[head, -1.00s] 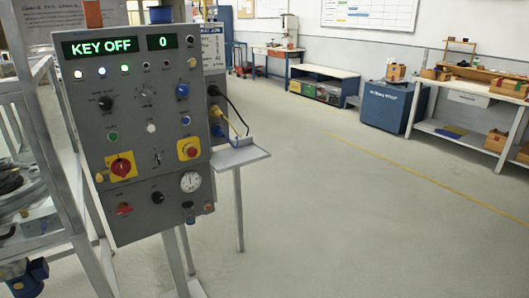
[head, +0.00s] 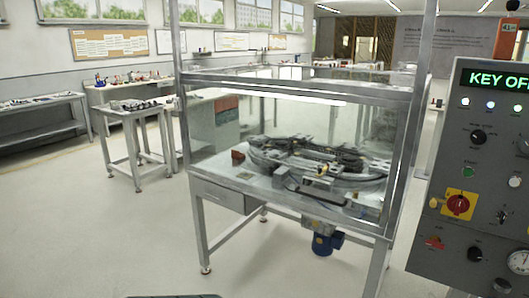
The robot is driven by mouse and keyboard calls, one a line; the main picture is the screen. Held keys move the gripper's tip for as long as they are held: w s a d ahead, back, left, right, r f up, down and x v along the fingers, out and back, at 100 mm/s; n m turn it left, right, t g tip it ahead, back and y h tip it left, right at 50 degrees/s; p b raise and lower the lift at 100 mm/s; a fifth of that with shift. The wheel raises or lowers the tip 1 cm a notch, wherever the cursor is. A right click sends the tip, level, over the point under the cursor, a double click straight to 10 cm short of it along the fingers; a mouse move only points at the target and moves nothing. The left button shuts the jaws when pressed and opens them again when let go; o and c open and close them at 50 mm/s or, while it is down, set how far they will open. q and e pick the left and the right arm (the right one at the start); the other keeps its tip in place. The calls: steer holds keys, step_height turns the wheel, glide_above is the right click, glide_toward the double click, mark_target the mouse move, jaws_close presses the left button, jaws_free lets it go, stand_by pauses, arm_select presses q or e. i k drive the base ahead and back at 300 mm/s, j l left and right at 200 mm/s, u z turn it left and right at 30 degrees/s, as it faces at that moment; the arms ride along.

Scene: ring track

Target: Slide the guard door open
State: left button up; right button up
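The guarded machine stands in the middle of the head view, a grey metal frame (head: 398,165) with clear panels. The guard door appears to be the clear front panel (head: 222,135); it seems to cover the front, but I cannot make out its handle or how far it is shut. Behind it, the dark ring track (head: 310,160) lies on the machine's table. Neither of my grippers is in view.
A grey control panel (head: 485,195) reading "KEY OFF" stands close at the right. A blue motor (head: 322,245) hangs under the machine. A small steel table (head: 140,115) and benches stand at the left. The floor (head: 90,240) at front left is clear.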

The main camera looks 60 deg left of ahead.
mark_target(336, 200)
steer(key=u, duration=2.1)
